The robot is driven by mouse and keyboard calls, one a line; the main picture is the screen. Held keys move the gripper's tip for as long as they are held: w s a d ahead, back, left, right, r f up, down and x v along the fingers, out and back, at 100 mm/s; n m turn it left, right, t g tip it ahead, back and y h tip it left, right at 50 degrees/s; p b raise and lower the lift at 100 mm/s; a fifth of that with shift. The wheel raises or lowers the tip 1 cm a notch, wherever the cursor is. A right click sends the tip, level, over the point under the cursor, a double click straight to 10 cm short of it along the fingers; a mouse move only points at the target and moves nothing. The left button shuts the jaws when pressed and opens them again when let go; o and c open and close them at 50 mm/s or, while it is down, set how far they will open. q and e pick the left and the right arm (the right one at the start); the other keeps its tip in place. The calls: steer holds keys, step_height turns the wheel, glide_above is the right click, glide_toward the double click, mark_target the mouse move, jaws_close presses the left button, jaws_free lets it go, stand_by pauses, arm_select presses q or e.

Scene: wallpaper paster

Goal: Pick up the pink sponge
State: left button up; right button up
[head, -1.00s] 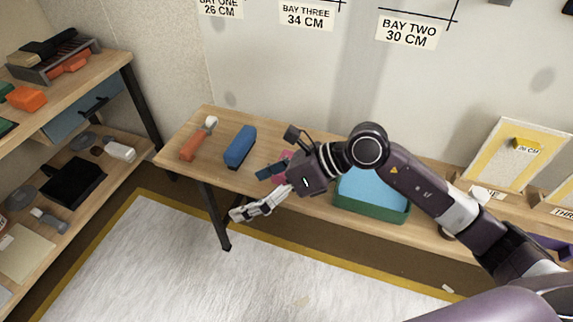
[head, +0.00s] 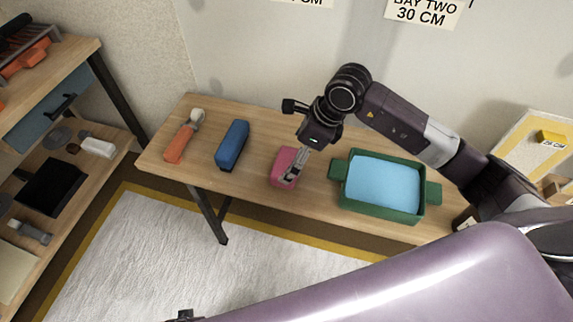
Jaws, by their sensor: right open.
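The pink sponge (head: 282,166) lies on the wooden table, between a blue block and a green tray. My right gripper (head: 291,178) is open and hangs over the sponge from above, its fingers covering the sponge's right part. I cannot tell whether the fingers touch it. My left gripper does not show clearly; only a small dark part is at the bottom edge.
A blue block (head: 232,144) and an orange-handled tool (head: 180,143) lie to the left on the table (head: 256,190). A green tray (head: 384,213) with blue contents stands close on the right. A shelf (head: 75,165) with several items stands at far left.

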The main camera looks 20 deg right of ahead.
mark_target(288, 163)
steer(key=x, duration=0.4)
steer(key=shift+s, duration=0.1)
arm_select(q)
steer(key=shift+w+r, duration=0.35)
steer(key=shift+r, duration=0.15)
arm_select(e)
steer(key=shift+r, duration=0.1)
steer(key=c, duration=1.1)
step_height(288, 163, up, 10)
steer(key=shift+p, duration=0.4)
steer(key=shift+c, duration=0.2)
steer(key=o, duration=0.5)
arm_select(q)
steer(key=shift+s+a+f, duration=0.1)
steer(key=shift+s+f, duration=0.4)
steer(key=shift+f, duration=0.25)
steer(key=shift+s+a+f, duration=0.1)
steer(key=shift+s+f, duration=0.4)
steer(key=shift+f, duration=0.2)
arm_select(e)
steer(key=c, duration=0.6)
